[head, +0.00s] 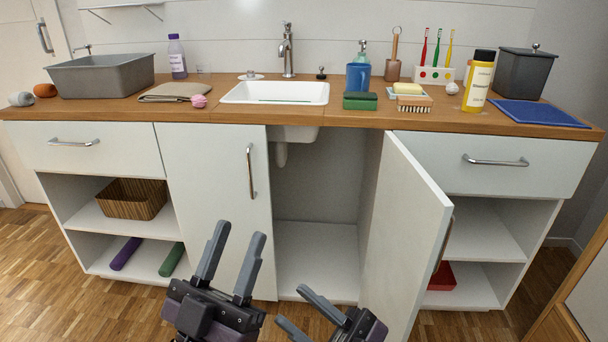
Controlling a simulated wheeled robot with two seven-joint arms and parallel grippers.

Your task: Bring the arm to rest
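My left gripper (229,264) is low in the head view, in front of the closed left cabinet door (216,220). Its two grey fingers are apart with nothing between them. My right gripper (306,312) is at the bottom edge, in front of the open cabinet space under the sink. Its fingers are spread and empty, and part of it is cut off by the frame. Both grippers are clear of the worktop and of the drawer fronts. The drawers at the left (92,150) and right (490,166) look closed.
The right cabinet door (405,235) stands open towards me, just right of my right gripper. The wooden worktop (215,114) holds a grey basin (103,77), a sink (277,93), bottles and a bin (524,76). The shelves hold a basket (131,199). Floor (60,295) is free at the left.

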